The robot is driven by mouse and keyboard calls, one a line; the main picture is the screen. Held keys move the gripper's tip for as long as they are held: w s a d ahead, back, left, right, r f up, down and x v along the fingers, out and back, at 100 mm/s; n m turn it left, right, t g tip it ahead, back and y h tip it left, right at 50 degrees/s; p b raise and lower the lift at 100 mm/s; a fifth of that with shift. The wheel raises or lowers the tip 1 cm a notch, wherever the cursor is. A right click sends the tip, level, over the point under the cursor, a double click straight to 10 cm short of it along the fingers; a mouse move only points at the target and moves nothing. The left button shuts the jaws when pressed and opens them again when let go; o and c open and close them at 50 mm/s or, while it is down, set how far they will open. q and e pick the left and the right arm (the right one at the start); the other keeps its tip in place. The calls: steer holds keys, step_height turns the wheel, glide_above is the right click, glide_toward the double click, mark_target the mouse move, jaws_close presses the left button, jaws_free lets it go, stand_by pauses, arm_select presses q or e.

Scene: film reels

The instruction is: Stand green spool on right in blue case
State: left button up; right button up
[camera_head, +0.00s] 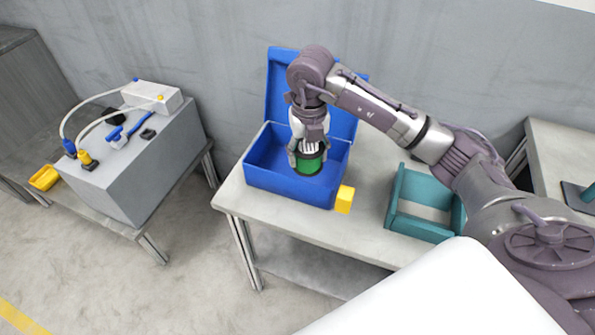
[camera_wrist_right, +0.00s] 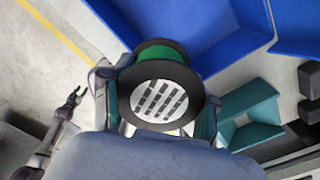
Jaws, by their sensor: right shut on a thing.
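The green spool (camera_head: 308,165) has dark flanges and a striped pale end face. It also shows in the right wrist view (camera_wrist_right: 160,100). My right gripper (camera_head: 308,155) points down and is shut on the spool, with fingers at both sides of it. The open blue case (camera_head: 277,184) stands on the middle table with its lid raised at the back. In the head view the spool overlaps the case's open interior; I cannot tell whether it touches the floor. My left gripper (camera_wrist_right: 75,97) shows small and open at the left of the right wrist view, away from the case.
A yellow block (camera_head: 345,199) sits by the case's front right corner. A teal open tray (camera_head: 419,228) is farther right on the table. A grey box (camera_head: 140,160) with cables stands on the left table.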

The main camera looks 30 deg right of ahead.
mark_target(319, 179)
steer(key=w+d+f+m, duration=0.25)
steer(key=d+m, duration=0.25)
steer(key=m, duration=1.3)
steer(key=f, duration=0.6)
steer(key=f+p, duration=0.1)
steer(key=f, duration=0.2)
steer(key=shift+w+d, duration=0.1)
steer(key=shift+d, duration=0.15)
steer(key=o, duration=1.4)
step_height(319, 179, up, 12)
steer(key=shift+r+b, duration=0.1)
steer(key=shift+b, duration=0.2)
